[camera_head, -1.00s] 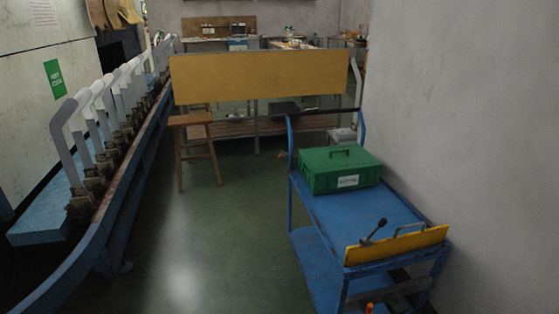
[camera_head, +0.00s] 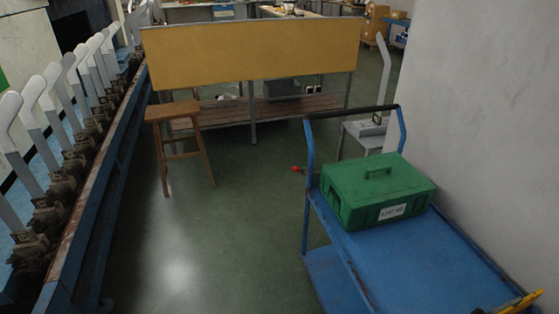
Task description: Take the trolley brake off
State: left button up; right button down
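The blue trolley (camera_head: 425,262) stands at the lower right beside the grey wall, with a dark push handle (camera_head: 350,112) at its far end. A green lidded box (camera_head: 378,190) with a white label sits on its top deck. The near end of the trolley is cut off by the frame, with only a yellow piece (camera_head: 520,303) showing. Neither of my grippers is in view.
A wooden stool (camera_head: 178,115) stands before a bench with a yellow board (camera_head: 250,52) across the back. The green floor (camera_head: 210,230) between rail and trolley is clear.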

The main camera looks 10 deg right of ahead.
aim_at(305, 172)
jog(key=i+j+u, duration=0.1)
jog(key=i, duration=0.8)
jog(key=i+j, duration=0.15)
jog(key=i, duration=0.75)
jog(key=j+u, duration=0.05)
